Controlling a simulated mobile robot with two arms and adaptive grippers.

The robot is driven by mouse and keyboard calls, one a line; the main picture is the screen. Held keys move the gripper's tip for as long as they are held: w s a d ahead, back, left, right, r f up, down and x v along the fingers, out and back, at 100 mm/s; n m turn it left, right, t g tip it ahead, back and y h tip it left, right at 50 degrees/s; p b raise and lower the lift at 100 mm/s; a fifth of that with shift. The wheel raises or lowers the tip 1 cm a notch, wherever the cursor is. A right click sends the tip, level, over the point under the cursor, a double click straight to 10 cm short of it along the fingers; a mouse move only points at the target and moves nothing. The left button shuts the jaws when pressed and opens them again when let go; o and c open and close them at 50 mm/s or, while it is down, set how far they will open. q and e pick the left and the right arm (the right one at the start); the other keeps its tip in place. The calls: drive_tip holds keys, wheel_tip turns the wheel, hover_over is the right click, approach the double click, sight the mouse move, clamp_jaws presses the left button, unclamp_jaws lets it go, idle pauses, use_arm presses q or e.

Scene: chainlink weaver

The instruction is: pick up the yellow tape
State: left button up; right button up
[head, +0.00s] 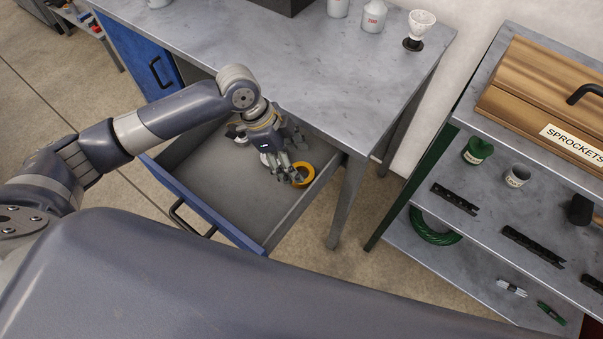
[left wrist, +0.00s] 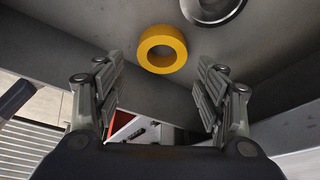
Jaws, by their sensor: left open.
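The yellow tape (head: 303,175) is a ring lying in the open drawer (head: 220,180), near the drawer's right side wall. My left gripper (head: 284,172) reaches down into the drawer just left of the tape and partly overlaps it in the head view. In the left wrist view the tape (left wrist: 162,49) shows whole, ahead of and between the two spread fingers of the left gripper (left wrist: 162,95). The fingers are apart and nothing is between them. I cannot tell from these views whether a finger touches the tape. My right gripper is in neither view.
A round metallic item (left wrist: 213,8) lies in the drawer beside the tape. The workbench top (head: 290,65) overhangs the drawer's back. A shelf unit (head: 480,205) with a wooden sprockets box (head: 545,100) stands at the right. The drawer's left and front floor is clear.

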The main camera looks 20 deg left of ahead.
sight(307, 178)
use_arm(q)
drive_tip(key=shift+x, duration=2.75)
drive_tip(key=shift+w+a, duration=0.1)
drive_tip(key=c, duration=0.8)
